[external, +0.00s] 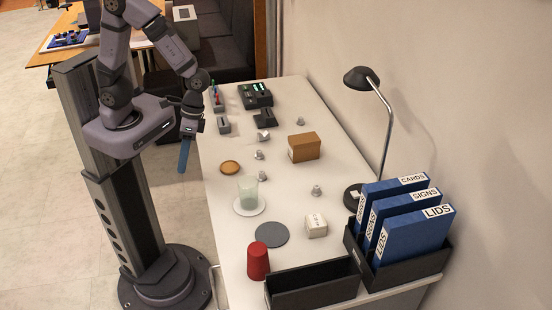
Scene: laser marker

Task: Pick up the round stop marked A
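Several small grey round pieces are spread over the white table: one near the back (300,122), two left of the middle (259,155) (262,176), and one to the right (316,190). They look like round stops, but no letter on them can be read, so I cannot tell which is marked A. My gripper (188,128) is raised at the table's left edge, apart from all of them. A blue strip (184,155) hangs below it; I cannot tell whether it is held. The finger opening is too small to judge.
A brown box (304,147), a glass (248,189), a white block (316,226), a red cup (258,261) and a grey disc (272,235) stand on the table (222,209). A black tray (312,285), blue binders (416,237) and a lamp (362,78) line the front and right.

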